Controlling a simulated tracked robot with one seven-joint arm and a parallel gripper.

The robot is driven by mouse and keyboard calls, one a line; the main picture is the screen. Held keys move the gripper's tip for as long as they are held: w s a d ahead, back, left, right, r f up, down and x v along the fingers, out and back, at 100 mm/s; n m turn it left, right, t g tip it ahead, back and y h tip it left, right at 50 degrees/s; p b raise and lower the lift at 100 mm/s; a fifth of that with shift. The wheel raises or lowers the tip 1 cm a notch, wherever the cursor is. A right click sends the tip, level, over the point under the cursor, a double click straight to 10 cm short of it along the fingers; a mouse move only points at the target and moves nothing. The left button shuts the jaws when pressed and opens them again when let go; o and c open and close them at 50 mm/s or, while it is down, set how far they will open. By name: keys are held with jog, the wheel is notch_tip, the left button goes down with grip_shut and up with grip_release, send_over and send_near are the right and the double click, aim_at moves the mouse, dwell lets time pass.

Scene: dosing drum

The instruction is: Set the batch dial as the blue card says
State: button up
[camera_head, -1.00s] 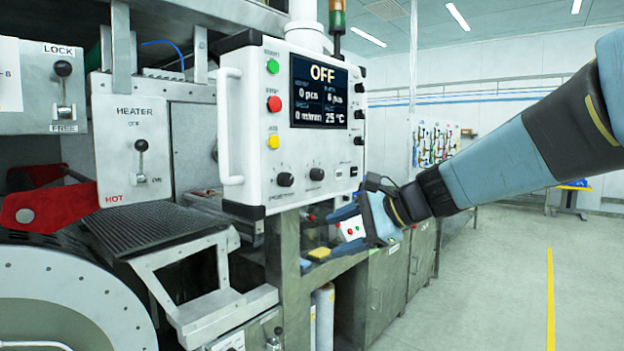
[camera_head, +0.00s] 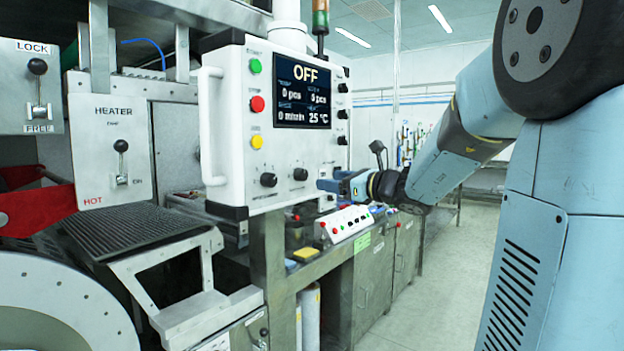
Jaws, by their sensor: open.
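The white control panel (camera_head: 228,120) carries two black dials on its lower front, a left dial (camera_head: 268,180) and a right dial (camera_head: 300,174). Their labels are too small to read, so I cannot tell which is the batch dial. The panel's screen (camera_head: 302,92) shows OFF, piece counts and 25 °C. I cannot make out a blue card.
Green (camera_head: 255,66), red (camera_head: 257,104) and yellow (camera_head: 257,142) buttons line the panel's left side, beside a white handle (camera_head: 208,125). Small black knobs run down its right side. A white button box (camera_head: 346,223) sits below my gripper. The floor (camera_head: 425,290) at right is clear.

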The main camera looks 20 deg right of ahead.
aim_at(305, 176)
jog(key=x, duration=0.8)
jog(key=shift+w, duration=0.15)
jog(key=shift+r, duration=0.1)
jog(key=c, duration=1)
